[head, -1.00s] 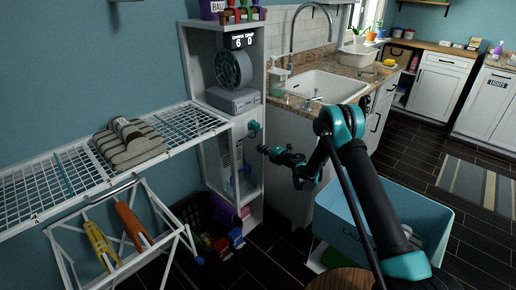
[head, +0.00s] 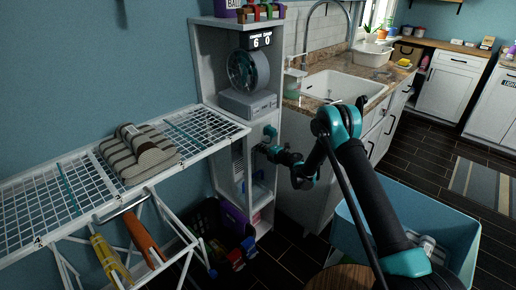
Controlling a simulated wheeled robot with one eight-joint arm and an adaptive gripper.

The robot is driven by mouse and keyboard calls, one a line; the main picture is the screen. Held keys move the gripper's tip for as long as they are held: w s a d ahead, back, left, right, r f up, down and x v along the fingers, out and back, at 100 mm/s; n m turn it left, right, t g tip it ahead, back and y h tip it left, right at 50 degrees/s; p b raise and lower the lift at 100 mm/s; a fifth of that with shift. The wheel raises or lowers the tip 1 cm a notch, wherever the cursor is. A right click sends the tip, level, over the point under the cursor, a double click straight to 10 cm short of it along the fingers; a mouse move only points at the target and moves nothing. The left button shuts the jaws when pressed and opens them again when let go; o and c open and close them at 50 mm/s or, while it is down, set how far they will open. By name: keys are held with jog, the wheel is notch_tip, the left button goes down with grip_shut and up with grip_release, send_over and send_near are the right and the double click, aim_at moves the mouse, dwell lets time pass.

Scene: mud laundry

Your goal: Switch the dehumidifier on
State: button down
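A tall white shelf unit (head: 209,60) stands left of the sink. It holds a round dark fan-like unit (head: 247,70) above a grey box (head: 247,104), with a small display (head: 260,40) reading 6 0 over them. A pale vented body (head: 237,165) stands in the lower bay, partly hidden. I cannot tell for certain which of these is the dehumidifier, and no switch is clear. My gripper (head: 262,149) is at the front of the lower bay, just below a small teal part (head: 270,131). Its fingers are too small and dark to read, and contact is unclear.
A white wire rack (head: 60,190) with a folded striped towel (head: 138,155) is at left. A dark basket (head: 205,215) with coloured items is on the floor by the shelf unit. A blue laundry bin (head: 455,215) stands at right. The sink counter (head: 300,98) is behind my arm.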

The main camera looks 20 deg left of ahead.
jog(key=shift+w+a+f, duration=0.15)
jog(key=shift+a, duration=0.15)
jog(key=v, duration=1.2)
jog(key=shift+f, duration=0.1)
